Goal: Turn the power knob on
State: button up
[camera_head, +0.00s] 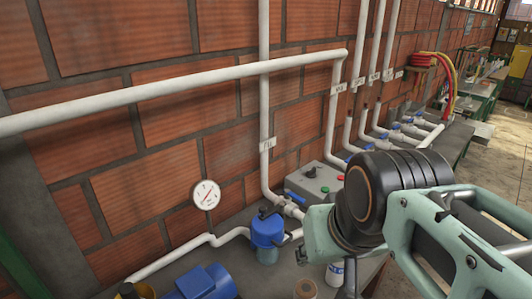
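A grey control box (318,184) sits by the brick wall, just right of centre. On its top are a small black knob (311,173), a green button (324,189) and a red button (340,178). The black knob looks like the power knob, but its markings and setting are too small to read. My arm comes in from the right, and its black joint and pale green links cover the area just in front of the box. Dark parts near my gripper (350,278) show low in the picture, below the box. Its fingers are not clear, and I see no contact with the knob.
White pipes run along the brick wall, with a round gauge (206,194) at left. A blue valve or filter body (268,232) stands front-left of the box, and a blue motor (203,283) is lower left. A white container (335,272) stands below my arm.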

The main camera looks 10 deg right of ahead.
aim_at(310, 174)
jog(key=z, duration=0.5)
jog(key=u, duration=0.25)
jog(key=i+l+u, duration=0.15)
jog(key=u, duration=0.2)
jog(key=i+l+u, duration=0.15)
jog(key=l+u, duration=0.2)
jog(key=i+l+u, duration=0.1)
jog(key=l, duration=0.4)
jog(key=i+l+u, duration=0.15)
jog(key=l, duration=0.4)
jog(key=i+l+u, duration=0.1)
jog(key=l, duration=0.4)
